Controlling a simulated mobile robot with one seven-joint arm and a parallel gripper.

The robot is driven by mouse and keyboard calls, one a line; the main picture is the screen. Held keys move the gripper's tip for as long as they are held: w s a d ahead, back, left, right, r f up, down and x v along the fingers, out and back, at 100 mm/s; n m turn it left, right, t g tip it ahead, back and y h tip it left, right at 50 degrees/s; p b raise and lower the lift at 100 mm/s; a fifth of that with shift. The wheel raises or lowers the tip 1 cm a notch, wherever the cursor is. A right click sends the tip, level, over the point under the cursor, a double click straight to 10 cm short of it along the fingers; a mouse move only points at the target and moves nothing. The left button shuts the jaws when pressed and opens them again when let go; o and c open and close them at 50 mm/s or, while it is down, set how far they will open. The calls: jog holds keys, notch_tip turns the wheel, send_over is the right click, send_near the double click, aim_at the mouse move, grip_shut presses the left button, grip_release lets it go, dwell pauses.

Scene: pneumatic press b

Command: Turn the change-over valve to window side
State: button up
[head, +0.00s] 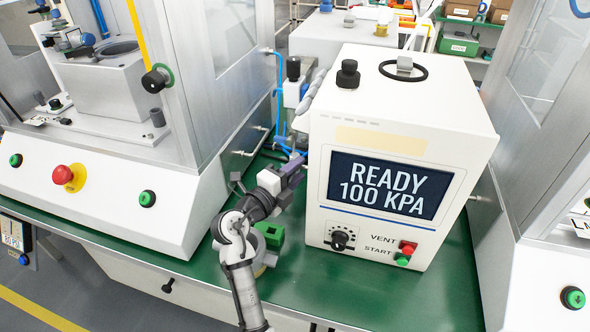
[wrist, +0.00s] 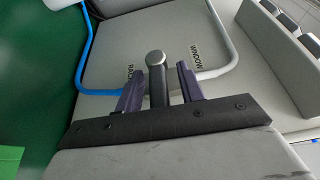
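In the wrist view a grey lever with a rounded end (wrist: 156,62) stands over a grey plate (wrist: 112,50). The plate is printed RACK on the left and WINDOW on the right. The lever's end appears between the two labels, nearer RACK. My gripper (wrist: 160,85) is open, with one dark purple finger on each side of the lever. A gap shows on the right side; the left finger is close to it, and contact cannot be told. In the head view my gripper (head: 292,168) is left of the white press box; the lever is not clearly visible there.
A blue tube (wrist: 83,55) and a white tube (wrist: 234,55) run to the plate's sides. The white box (head: 400,110), reading READY 100 KPA, stands close right of my gripper. A white cabinet (head: 110,200) stands left. The green bench top (head: 430,295) is free in front.

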grip_shut()
